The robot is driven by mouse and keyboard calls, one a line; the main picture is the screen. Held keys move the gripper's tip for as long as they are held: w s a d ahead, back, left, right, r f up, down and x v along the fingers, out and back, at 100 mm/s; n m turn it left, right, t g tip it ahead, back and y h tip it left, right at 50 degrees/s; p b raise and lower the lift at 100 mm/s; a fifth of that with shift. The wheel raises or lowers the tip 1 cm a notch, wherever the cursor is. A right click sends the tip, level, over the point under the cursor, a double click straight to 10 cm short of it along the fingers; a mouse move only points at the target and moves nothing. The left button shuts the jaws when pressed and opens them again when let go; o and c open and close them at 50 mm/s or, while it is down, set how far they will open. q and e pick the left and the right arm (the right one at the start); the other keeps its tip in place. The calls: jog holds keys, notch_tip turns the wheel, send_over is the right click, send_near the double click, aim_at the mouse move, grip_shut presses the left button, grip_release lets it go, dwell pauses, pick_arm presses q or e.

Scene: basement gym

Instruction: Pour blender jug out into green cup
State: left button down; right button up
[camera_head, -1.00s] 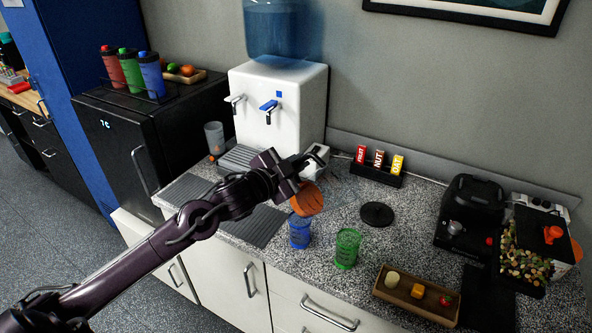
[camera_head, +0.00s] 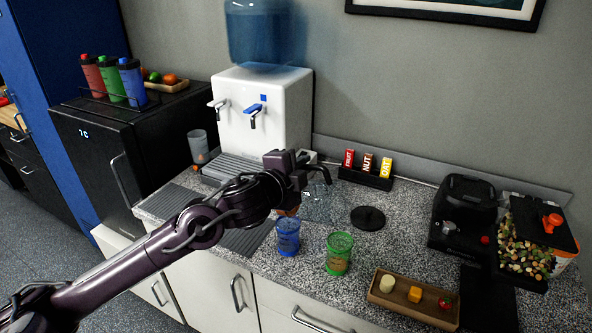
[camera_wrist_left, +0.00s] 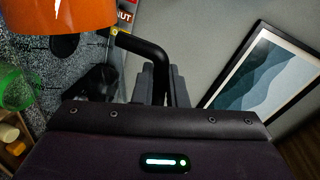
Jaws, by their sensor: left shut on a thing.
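My left gripper (camera_head: 303,172) is shut on the black handle (camera_wrist_left: 143,50) of the blender jug, over the counter behind the cups. My right gripper is out of view.
A blue cup (camera_head: 288,237) stands close left of the green cup. A wooden tray (camera_head: 383,296) with small food pieces lies to the right. A black round lid (camera_head: 368,218), bar rack (camera_head: 366,178) and water dispenser (camera_head: 262,125) are behind.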

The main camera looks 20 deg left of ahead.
pick_arm(q)
jog(key=shift+d+f+m+b, duration=0.2)
jog(key=shift+d+m+b, duration=0.2)
jog(key=shift+d+b, duration=0.2)
jog(key=shift+d+f+m+b, duration=0.2)
jog(key=shift+d+m+b, duration=0.25)
jog(key=shift+b, duration=0.25)
dwell(2.6)
